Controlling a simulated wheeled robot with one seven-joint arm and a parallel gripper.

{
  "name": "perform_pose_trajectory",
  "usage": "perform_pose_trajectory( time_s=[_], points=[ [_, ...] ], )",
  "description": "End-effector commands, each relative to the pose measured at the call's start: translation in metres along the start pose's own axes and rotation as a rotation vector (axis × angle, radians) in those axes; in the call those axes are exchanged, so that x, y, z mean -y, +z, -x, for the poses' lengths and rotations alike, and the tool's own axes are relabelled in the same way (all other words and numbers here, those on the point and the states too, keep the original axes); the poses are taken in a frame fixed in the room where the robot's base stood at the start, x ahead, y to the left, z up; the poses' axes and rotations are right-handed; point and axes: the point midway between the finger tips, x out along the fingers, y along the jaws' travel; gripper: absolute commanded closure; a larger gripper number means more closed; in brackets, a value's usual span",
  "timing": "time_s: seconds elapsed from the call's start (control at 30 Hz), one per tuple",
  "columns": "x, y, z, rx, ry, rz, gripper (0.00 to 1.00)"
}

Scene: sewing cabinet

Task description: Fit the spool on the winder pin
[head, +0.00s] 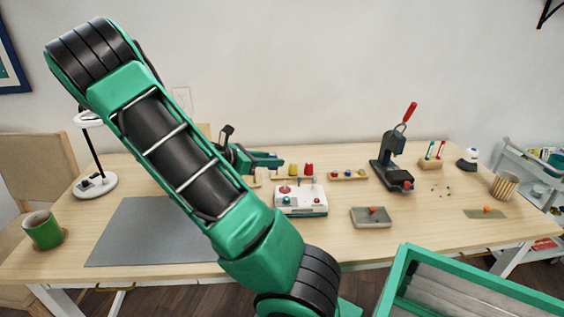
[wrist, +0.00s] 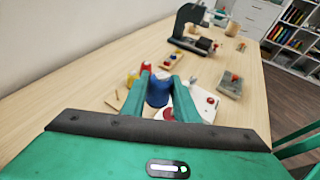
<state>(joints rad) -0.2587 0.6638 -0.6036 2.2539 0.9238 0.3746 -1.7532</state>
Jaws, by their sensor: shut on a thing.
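My gripper (head: 277,162) is shut on a blue spool (wrist: 158,91), which sits between the two fingers in the wrist view. I cannot clearly make out the spool in the head view. The white winder (head: 301,205) stands on the table below and a little right of my gripper, with a red disc and small knobs on top. In the wrist view the winder (wrist: 207,103) is partly hidden behind the fingers and spool. The winder pin is too small to tell apart. The spool appears held above the table; its gap to the winder is unclear.
A yellow spool (head: 294,169) and a red spool (head: 308,169) stand behind the winder. A rack of small coloured pieces (head: 348,175), a grey tray (head: 371,223) and a press with a red handle (head: 392,160) are to the right. A grey mat (head: 150,235) lies bare at left.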

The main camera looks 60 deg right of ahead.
Motion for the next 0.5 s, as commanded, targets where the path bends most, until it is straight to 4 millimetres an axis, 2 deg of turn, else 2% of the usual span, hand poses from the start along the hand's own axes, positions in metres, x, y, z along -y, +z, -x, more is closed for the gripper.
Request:
perform_pose_trajectory(
  time_s=[0.1, 0.2, 0.37, 0.5],
  points=[
    [0.024, 0.012, -0.015, -0.001, -0.135, -0.050, 0.94],
    [0.036, 0.017, -0.020, -0.001, -0.200, -0.072, 0.94],
    [0.041, 0.015, -0.024, -0.001, -0.229, -0.079, 0.94],
    [0.041, 0.004, -0.027, -0.002, -0.228, -0.078, 0.94]
  ],
)
